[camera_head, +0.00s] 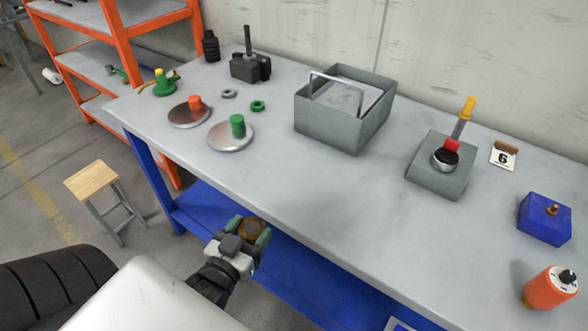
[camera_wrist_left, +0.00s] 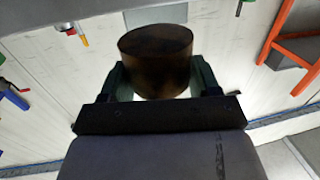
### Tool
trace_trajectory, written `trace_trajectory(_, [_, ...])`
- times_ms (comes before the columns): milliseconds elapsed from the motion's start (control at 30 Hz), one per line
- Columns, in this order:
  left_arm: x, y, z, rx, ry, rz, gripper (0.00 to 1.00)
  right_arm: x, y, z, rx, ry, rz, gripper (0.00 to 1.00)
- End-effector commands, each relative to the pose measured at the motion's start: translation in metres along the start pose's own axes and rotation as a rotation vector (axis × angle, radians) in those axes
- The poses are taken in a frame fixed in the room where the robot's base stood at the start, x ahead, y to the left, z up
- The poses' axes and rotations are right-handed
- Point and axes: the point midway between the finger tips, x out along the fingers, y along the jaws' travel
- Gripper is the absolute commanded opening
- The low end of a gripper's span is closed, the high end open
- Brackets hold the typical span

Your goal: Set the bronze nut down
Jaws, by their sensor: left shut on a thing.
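The bronze nut (camera_head: 253,228) is a dark brown, short cylinder, held between the fingers of my left gripper (camera_head: 250,236). It fills the space between the green-grey fingers in the left wrist view (camera_wrist_left: 155,62). My left gripper is shut on it, off the near edge of the grey bench top (camera_head: 300,205) in the head view. The nut is clear of the bench top. My right gripper is not in view.
A grey nut (camera_head: 229,94) and a green nut (camera_head: 258,106) lie near two round plates. A grey handled box (camera_head: 325,133), a grey block (camera_head: 437,182), a blue block (camera_head: 545,222) and an orange cylinder (camera_head: 548,289) stand rightward. The front middle is clear.

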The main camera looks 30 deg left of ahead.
Motion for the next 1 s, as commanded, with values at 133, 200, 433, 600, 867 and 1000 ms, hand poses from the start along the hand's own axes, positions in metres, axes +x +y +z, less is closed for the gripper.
trace_trajectory(133, [-0.003, -0.015, 0.002, 0.0, 0.011, -0.016, 0.14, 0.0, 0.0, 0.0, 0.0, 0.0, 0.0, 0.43])
trace_trajectory(200, [-0.003, -0.016, 0.002, -0.001, 0.012, -0.018, 0.14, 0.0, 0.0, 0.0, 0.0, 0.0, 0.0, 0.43])
trace_trajectory(433, [-0.002, -0.016, 0.002, -0.001, 0.012, -0.017, 0.14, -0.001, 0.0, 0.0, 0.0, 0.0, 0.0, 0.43])
trace_trajectory(600, [0.02, -0.016, -0.002, -0.001, 0.017, -0.017, 0.14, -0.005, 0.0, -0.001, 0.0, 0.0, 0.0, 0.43])
trace_trajectory(867, [0.084, -0.017, -0.006, -0.002, 0.017, -0.017, 0.14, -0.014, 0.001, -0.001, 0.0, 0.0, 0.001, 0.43])
trace_trajectory(1000, [0.113, -0.018, -0.007, -0.001, 0.014, -0.017, 0.14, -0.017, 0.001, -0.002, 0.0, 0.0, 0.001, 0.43])
